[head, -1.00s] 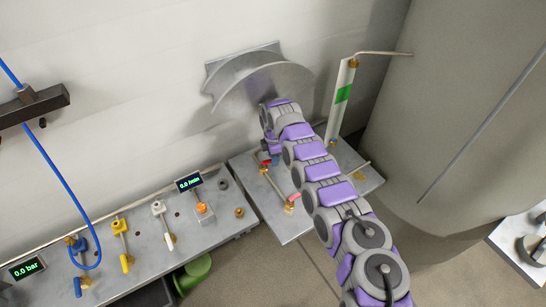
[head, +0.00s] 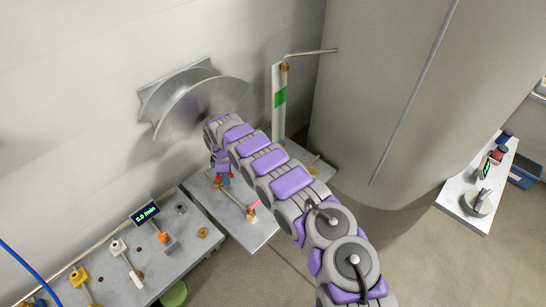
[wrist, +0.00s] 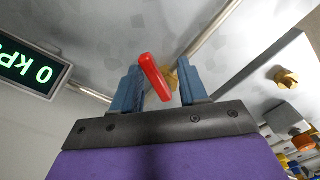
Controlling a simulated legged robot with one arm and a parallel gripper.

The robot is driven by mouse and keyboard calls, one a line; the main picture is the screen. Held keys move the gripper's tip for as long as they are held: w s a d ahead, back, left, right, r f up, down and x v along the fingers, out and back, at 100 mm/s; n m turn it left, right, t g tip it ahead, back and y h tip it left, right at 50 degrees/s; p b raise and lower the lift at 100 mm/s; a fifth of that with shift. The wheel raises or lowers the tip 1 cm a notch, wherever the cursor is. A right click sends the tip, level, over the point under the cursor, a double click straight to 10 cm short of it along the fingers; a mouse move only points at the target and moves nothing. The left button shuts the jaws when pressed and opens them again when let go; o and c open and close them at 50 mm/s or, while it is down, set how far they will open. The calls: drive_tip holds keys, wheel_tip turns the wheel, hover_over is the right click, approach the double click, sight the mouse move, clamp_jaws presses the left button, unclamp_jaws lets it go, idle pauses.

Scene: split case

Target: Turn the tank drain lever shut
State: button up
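A red lever handle (wrist: 153,78) on a brass valve (wrist: 172,78) shows in the wrist view. My gripper (wrist: 160,74) is open, with one blue finger on each side of the red handle. The handle looks tilted between the fingers, nearer the left one; I cannot tell whether it touches. My arm hides much of that bench. No label shows which lever is the tank drain.
A display (wrist: 30,68) reading 0 kPa is at left in the wrist view. A curved metal shroud (head: 200,100) on the wall is close to my arm. A gauge post with a green band (head: 280,97) stands behind. A valve bench (head: 180,255) is at lower left.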

drive_tip(key=m, duration=0.1)
drive_tip(key=s+m+b, duration=0.1)
drive_tip(key=m, duration=0.1)
drive_tip(key=shift+s+a+f+b, duration=0.1)
drive_tip(key=shift+s+f+b, duration=0.1)
drive_tip(key=shift+b, duration=0.1)
drive_tip(key=m+b, duration=0.1)
drive_tip(key=s+m+b, duration=0.1)
drive_tip(key=m+b, duration=0.1)
drive_tip(key=shift+s+a+f, duration=0.1)
drive_tip(key=shift+a, duration=0.2)
drive_tip(key=m+b, duration=0.2)
drive_tip(key=shift+s+a+m, duration=0.2)
drive_tip(key=shift+s+m, duration=0.05)
drive_tip(key=shift+m, duration=0.05)
wheel_tip(320, 180, up, 12)
drive_tip(key=p, duration=0.3)
drive_tip(key=s+d+r+m+b, duration=0.1)
drive_tip(key=s+d+r, duration=0.1)
drive_tip(key=d, duration=0.4)
drive_tip(key=s+d+r+m+b, duration=0.1)
drive_tip(key=s+d+r+m, duration=0.1)
drive_tip(key=d+r, duration=0.3)
drive_tip(key=s+d+r+m+h, duration=0.1)
drive_tip(key=d+r, duration=0.3)
drive_tip(key=d, duration=0.4)
drive_tip(key=shift+s+d+m+b, duration=0.3)
drive_tip(key=shift+s+d+b, duration=0.1)
drive_tip(key=shift+s, duration=0.45)
